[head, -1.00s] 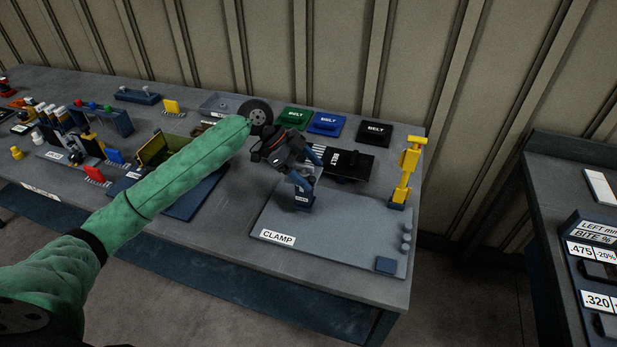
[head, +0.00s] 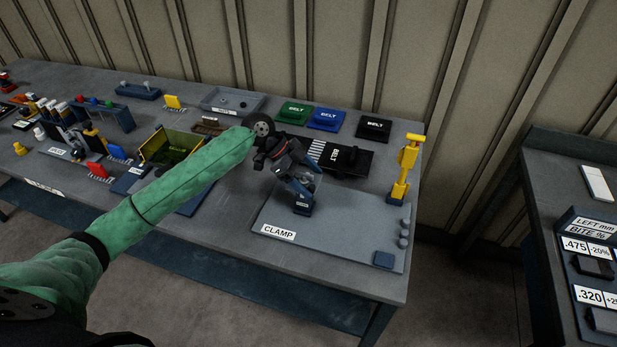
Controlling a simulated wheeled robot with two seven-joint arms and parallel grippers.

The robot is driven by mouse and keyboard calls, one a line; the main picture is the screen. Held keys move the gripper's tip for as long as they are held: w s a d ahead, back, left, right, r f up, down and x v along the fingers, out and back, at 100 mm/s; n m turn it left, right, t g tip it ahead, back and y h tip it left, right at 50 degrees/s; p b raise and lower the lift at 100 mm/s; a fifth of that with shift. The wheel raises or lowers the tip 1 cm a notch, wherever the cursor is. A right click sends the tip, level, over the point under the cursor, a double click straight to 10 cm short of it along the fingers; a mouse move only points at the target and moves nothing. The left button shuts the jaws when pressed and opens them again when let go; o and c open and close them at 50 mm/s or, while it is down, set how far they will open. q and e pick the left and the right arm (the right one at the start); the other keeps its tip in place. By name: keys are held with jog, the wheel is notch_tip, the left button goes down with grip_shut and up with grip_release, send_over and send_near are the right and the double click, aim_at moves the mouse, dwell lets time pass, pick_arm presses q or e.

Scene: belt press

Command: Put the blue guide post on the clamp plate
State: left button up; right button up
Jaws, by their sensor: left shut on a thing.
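The clamp plate (head: 335,231) is a grey slab with a CLAMP label at the right end of the bench. My left gripper (head: 300,188) is over the plate's back left part, tilted down and shut on the blue guide post (head: 302,208). The post's lower end, with a small white label, shows below the fingers; the gripper hides its upper part. I cannot tell whether the post touches the plate. My right gripper is not in view.
A yellow post (head: 404,170) on a blue foot stands at the plate's back right corner. A black belt piece (head: 345,158) lies behind the plate. Green, blue and black belt pads line the back. The plate's middle is clear. Another bench (head: 570,170) stands right.

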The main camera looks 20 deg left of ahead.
aim_at(302, 172)
pick_arm(q)
jog(key=o, duration=2)
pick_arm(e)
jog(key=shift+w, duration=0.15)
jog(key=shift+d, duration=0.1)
pick_arm(q)
jog(key=shift+r, duration=0.15)
jog(key=shift+b+v, duration=0.45)
jog(key=shift+v, duration=0.35)
jog(key=shift+a+r+b, duration=0.4)
jog(key=shift+a, duration=0.25)
jog(key=shift+b+v, duration=1.4)
jog(key=shift+v, duration=3.05)
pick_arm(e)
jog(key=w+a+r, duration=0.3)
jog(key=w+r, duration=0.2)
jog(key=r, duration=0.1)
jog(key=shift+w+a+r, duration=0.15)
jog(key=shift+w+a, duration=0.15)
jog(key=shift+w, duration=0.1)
pick_arm(q)
jog(key=shift+d, duration=0.1)
